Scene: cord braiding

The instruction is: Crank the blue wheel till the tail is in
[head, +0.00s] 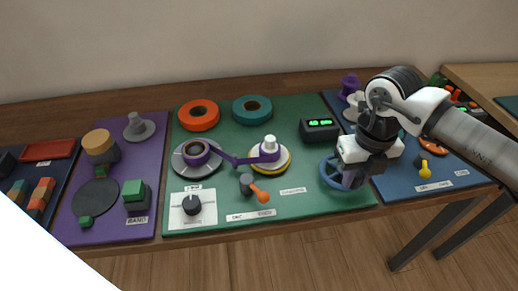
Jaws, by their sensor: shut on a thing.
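The blue wheel (327,174) stands near the front right of the green mat (330,206). My gripper (352,181) is over its right side and shut on it. The jaws and the gripped part are mostly hidden by the gripper body. A purple cord (230,158) runs from a purple-cored grey reel (181,163) on the left to a white and purple post on a yellow-rimmed disc (284,160). I cannot make out a loose tail end.
A black box with green lit digits (319,130) stands behind the wheel. An orange-handled lever (260,195) and a dial (192,204) are at the front. Orange (198,114) and teal (252,109) rings lie at the back. A yellow knob (425,171) is to the right.

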